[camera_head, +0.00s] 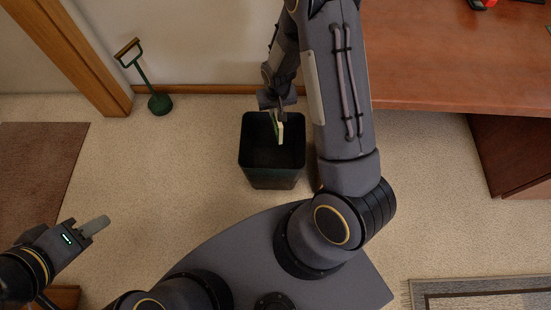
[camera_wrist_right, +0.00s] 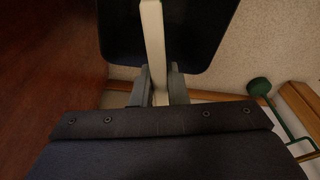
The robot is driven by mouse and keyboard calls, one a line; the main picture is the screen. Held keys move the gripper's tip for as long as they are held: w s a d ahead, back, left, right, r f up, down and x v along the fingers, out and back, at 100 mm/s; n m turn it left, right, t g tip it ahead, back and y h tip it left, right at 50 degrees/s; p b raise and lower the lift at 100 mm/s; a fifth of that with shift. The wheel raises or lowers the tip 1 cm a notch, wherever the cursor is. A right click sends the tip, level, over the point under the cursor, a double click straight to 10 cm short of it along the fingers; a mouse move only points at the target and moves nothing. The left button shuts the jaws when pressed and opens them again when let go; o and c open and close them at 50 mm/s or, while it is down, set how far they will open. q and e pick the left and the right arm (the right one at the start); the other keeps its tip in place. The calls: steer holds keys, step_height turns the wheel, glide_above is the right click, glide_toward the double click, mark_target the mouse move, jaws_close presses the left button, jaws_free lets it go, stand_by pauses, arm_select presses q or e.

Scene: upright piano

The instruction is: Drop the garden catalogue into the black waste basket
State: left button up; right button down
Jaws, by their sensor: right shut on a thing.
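The black waste basket (camera_head: 272,180) stands on the carpet in the middle of the head view, and its dark inside fills the upper middle of the right wrist view (camera_wrist_right: 200,40). The garden catalogue (camera_head: 280,134) shows as a thin pale edge, held upright over the basket opening. In the right wrist view the catalogue (camera_wrist_right: 153,50) is a narrow pale strip between the fingers. My right gripper (camera_head: 277,112) is shut on the catalogue near the basket's back rim. My left gripper (camera_head: 94,226) is at the lower left, away from the basket; its finger gap cannot be made out.
A wooden desk (camera_head: 440,75) stands at the right. A green tool with a wooden-topped handle (camera_head: 158,100) stands by the wall at the left. A brown mat (camera_head: 35,160) lies at far left and a grey-bordered rug (camera_head: 480,295) at lower right. Carpet left of the basket is clear.

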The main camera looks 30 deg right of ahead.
steer(key=shift+f+b, duration=1.9)
steer(key=shift+f, duration=0.8)
steer(key=c, duration=1.3)
jaws_free()
steer(key=shift+c, duration=0.2)
steer(key=shift+r, duration=0.1)
steer(key=r+p, duration=0.1)
steer(key=r, duration=0.1)
steer(key=r+p, duration=0.1)
steer(key=r, duration=0.1)
steer(key=s+r+p, duration=0.1)
steer(key=r, duration=0.2)
steer(key=shift+a, duration=0.15)
steer(key=shift+s+r, duration=0.1)
steer(key=shift+r, duration=0.2)
